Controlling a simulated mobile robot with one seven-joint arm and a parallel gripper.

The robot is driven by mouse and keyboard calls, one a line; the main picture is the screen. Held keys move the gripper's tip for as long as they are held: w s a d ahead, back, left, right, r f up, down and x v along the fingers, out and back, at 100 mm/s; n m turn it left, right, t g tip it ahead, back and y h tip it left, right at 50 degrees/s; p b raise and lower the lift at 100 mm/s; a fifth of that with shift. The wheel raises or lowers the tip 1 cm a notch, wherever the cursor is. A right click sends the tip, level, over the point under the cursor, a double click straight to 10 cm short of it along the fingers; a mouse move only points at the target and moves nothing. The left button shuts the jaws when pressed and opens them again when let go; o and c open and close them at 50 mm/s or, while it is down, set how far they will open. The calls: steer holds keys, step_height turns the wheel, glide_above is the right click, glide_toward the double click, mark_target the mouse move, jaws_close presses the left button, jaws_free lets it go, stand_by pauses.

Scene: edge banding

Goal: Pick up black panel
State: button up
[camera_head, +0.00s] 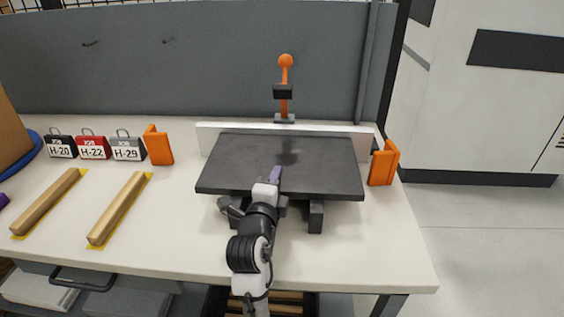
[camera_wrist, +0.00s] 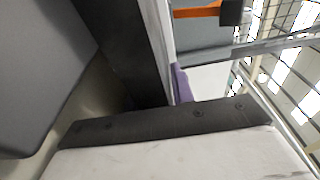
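The black panel (camera_head: 285,160) lies flat and raised above the white bench, resting on dark blocks (camera_head: 316,215). My gripper (camera_head: 274,176) is at the middle of the panel's front edge. One purple finger shows over the panel's top face. In the wrist view, that purple finger (camera_wrist: 181,86) lies right beside a dark band (camera_wrist: 133,45), which looks like the panel's edge. The other finger is hidden, so I cannot tell whether the gripper is open or shut on the panel.
A white fence (camera_head: 220,130) and an orange-handled clamp (camera_head: 286,75) stand behind the panel. Orange brackets (camera_head: 158,145) (camera_head: 383,163) flank it. Wooden strips (camera_head: 118,209) and the H-20, H-22 and H-29 tags (camera_head: 93,146) are at left. The bench's front right (camera_head: 385,240) is clear.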

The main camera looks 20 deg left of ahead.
jaws_close()
stand_by(1.0)
steer(key=shift+r, duration=0.2)
